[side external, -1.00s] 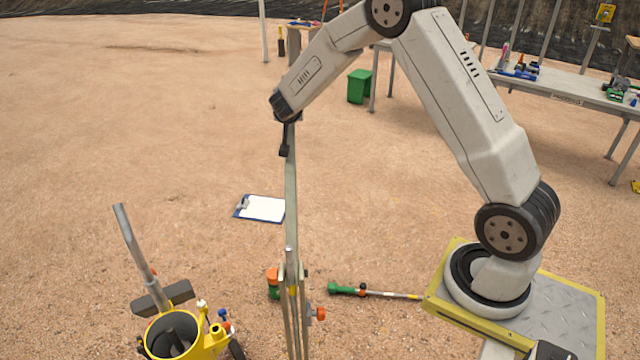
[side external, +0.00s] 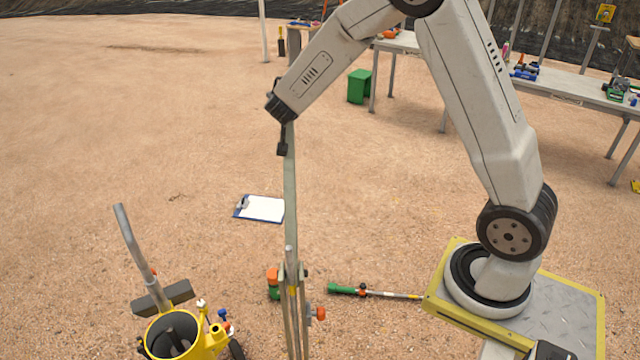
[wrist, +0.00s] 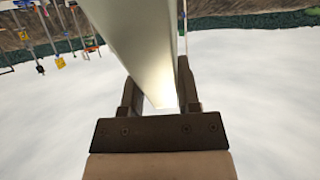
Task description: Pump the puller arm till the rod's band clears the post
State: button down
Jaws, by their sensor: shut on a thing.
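The puller arm (side external: 290,200) is a long pale grey-green bar, standing nearly upright in the side external view. My gripper (side external: 283,143) is shut on its upper end. In the wrist view the dark fingers of my gripper (wrist: 162,98) flank the bar (wrist: 145,45), which runs up and away between them. A thin metal rod (side external: 289,256) rises beside the bar's lower end. A small yellow band (side external: 293,289) shows on the rod, among the uprights of the post (side external: 303,335). Whether the band is above the post's top is too small to tell.
An orange-and-green part (side external: 273,283) and an orange knob (side external: 321,314) sit beside the post. A clipboard (side external: 262,208) and a green-handled tool (side external: 372,292) lie on the ground. A yellow machine (side external: 205,345) stands at lower left. Open ground lies to the left.

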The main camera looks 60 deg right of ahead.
jog(key=shift+c, duration=1.6)
grip_release()
jog(key=shift+v, duration=3.95)
jog(key=shift+s+f, duration=0.1)
jog(key=shift+s, duration=0.05)
jog(key=shift+s+f, duration=0.15)
jog(key=shift+s, duration=0.05)
jog(key=s+a+f+n+g+y, duration=0.2)
jog(key=s+a+f+n+y, duration=0.3)
jog(key=s, duration=0.4)
jog(key=s+a+f+n+g+y, duration=0.3)
jog(key=s+a+f+n+y, duration=0.2)
jog(key=s, duration=0.5)
jog(key=shift+a+f+n+y, duration=0.4)
jog(key=shift+a+f, duration=0.1)
jog(key=shift+a, duration=0.5)
